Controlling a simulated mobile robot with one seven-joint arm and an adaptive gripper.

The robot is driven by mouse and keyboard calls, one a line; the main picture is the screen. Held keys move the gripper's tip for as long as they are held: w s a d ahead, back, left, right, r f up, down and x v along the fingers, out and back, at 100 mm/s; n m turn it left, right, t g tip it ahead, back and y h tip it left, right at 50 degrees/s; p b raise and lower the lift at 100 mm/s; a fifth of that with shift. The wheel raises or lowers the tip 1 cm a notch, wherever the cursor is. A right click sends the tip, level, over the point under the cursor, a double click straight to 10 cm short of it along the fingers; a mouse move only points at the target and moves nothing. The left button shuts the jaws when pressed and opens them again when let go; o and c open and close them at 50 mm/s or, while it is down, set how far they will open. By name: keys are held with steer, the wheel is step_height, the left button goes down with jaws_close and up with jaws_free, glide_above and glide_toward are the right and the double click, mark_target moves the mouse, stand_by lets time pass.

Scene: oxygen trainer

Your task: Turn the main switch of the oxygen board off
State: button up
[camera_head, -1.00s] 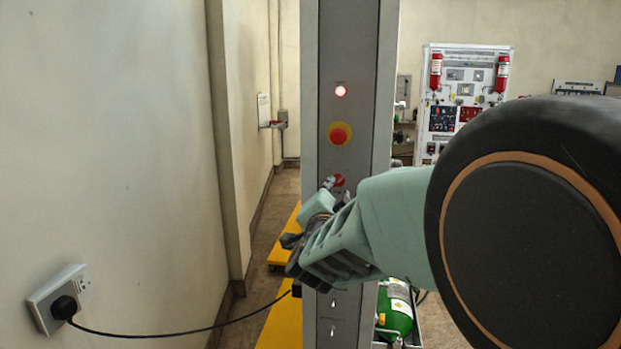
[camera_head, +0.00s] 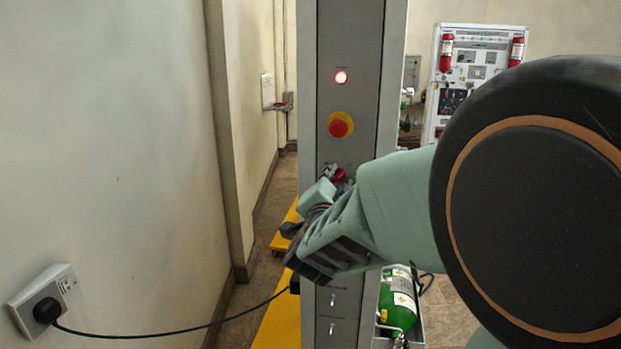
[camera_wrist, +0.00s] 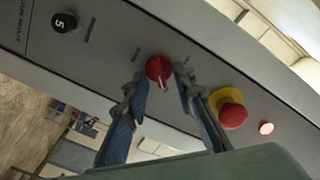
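The oxygen board (camera_head: 348,45) is a tall grey panel. Its main switch is a red rotary knob with a white mark (camera_wrist: 159,70), facing the wrist camera between my fingertips. In the head view the red knob (camera_head: 338,174) is partly hidden by my gripper (camera_head: 329,182). My gripper (camera_wrist: 157,77) is open, with one finger on each side of the knob. I cannot tell whether the fingertips touch it.
A red emergency button on a yellow base (camera_head: 340,125) sits above the knob, close to one finger in the wrist view (camera_wrist: 230,109). A cable (camera_head: 170,333) runs from the wall socket (camera_head: 42,298). A green cylinder (camera_head: 398,298) stands behind.

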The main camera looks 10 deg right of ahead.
steer(key=shift+c, duration=0.5)
jaws_close()
steer(key=shift+n, duration=0.3)
steer(key=n, duration=0.1)
steer(key=n+p, duration=0.1)
steer(key=n, duration=0.1)
steer(key=shift+r+n, duration=0.2)
steer(key=shift+n, duration=0.1)
steer(key=n+p, duration=0.1)
steer(key=n, duration=0.2)
steer(key=shift+a+n, duration=0.15)
steer(key=shift+n, duration=0.15)
steer(key=n+p, duration=0.2)
steer(key=n, duration=0.3)
steer(key=shift+a, duration=0.15)
steer(key=n+p, duration=0.2)
steer(key=n, duration=0.3)
steer(key=shift+w+a+f, duration=0.1)
